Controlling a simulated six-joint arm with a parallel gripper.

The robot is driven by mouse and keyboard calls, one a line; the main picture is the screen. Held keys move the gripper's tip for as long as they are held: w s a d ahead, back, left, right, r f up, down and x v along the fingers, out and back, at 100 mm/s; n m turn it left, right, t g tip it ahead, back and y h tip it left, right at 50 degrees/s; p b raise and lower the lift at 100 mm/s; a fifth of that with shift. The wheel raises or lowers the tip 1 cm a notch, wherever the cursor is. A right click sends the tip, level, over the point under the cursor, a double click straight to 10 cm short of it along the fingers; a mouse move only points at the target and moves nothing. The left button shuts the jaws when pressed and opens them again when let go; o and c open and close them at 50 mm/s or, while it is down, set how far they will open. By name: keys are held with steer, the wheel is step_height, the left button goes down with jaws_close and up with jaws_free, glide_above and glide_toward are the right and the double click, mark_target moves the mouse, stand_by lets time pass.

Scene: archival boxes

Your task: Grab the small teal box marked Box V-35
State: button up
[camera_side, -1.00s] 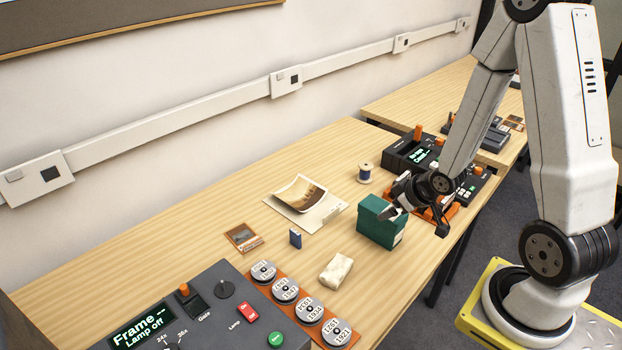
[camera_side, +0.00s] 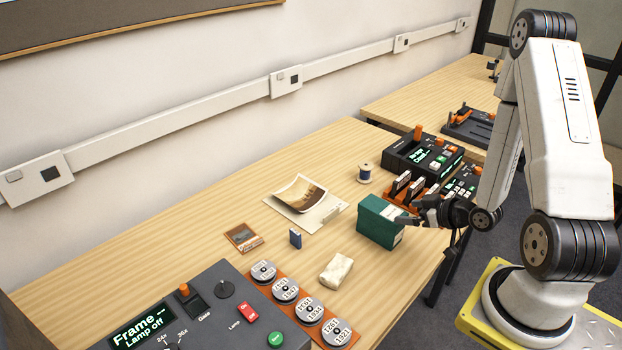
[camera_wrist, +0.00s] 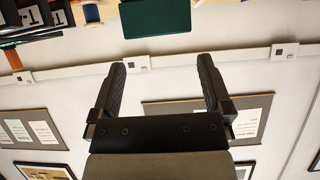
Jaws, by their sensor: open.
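The teal box (camera_side: 376,222) stands upright on the wooden bench near its front edge, with a pale label on its right-hand face. The writing on it is too small to read. My gripper (camera_side: 412,212) is at the right of the box, roughly level with it and pointing at its labelled side. I cannot tell whether a fingertip touches it. In the wrist view the two fingers of my gripper (camera_wrist: 162,75) are wide apart with nothing between them. The teal box (camera_wrist: 155,17) shows beyond the fingertips, cut by the top edge.
Slotted orange holders (camera_side: 408,192) and a dark console (camera_side: 424,155) stand behind and right of the box. Reels (camera_side: 285,290) sit front left.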

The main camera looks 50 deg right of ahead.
mark_target(384, 209)
steer(key=shift+x, duration=1.25)
steer(key=shift+w, duration=0.1)
steer(key=shift+x, duration=2.5)
steer(key=shift+r, duration=0.1)
steer(key=c, duration=1.3)
steer(key=shift+r, duration=0.1)
steer(key=shift+r, duration=4.9)
